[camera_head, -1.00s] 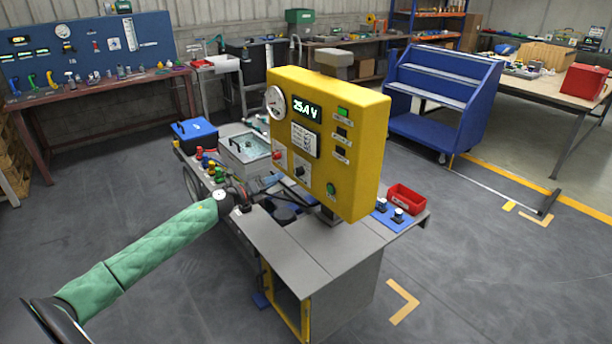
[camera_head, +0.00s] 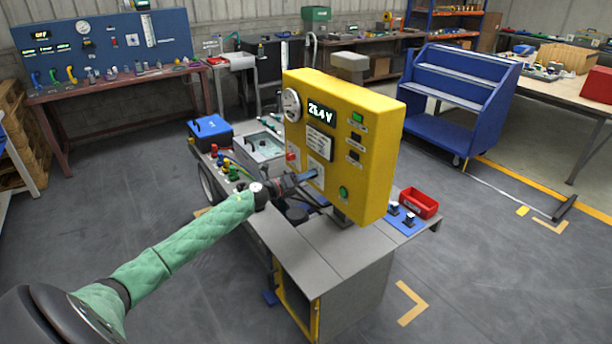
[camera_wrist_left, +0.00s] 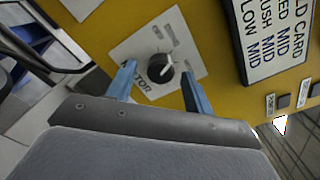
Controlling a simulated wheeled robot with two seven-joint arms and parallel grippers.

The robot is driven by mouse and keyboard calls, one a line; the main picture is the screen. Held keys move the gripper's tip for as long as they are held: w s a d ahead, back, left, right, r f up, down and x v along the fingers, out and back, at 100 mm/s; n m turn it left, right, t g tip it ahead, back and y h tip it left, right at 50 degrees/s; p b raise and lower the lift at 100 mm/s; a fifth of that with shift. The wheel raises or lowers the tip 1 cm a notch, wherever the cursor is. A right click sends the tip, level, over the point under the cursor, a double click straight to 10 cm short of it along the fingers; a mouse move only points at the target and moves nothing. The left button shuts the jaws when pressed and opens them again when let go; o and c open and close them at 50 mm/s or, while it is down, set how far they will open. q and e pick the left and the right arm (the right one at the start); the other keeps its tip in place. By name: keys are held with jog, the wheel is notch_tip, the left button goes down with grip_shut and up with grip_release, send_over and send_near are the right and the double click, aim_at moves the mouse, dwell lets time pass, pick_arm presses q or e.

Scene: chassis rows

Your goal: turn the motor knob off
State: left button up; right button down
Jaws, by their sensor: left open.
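The motor knob (camera_wrist_left: 160,67) is a black round dial with a white pointer line, on a white plate marked "MOTOR" on the yellow panel. In the left wrist view it lies between the two blue fingers of my left gripper (camera_wrist_left: 160,88). The fingers are open, one on each side, with visible gaps to the knob. In the head view my left gripper (camera_head: 303,181) is at the lower front of the yellow panel (camera_head: 372,150) and hides the knob. My right gripper does not show.
The panel display (camera_head: 322,114) shows about 26.4 V. A card with printed text (camera_wrist_left: 282,35) is right of the knob in the wrist view. A red button (camera_head: 291,156) and green buttons (camera_head: 343,193) are on the panel. A red bin (camera_head: 418,204) stands behind it.

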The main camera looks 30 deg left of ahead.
pick_arm(q)
jog(key=shift+w+d, duration=0.1)
jog(key=shift+w, duration=0.1)
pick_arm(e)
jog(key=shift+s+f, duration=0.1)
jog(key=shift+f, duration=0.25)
pick_arm(q)
jog(key=shift+c, duration=0.2)
jog(key=c, duration=0.9)
jog(key=shift+c, duration=0.2)
jog(key=shift+n+p, duration=2.1)
jog(key=shift+n, duration=2.5)
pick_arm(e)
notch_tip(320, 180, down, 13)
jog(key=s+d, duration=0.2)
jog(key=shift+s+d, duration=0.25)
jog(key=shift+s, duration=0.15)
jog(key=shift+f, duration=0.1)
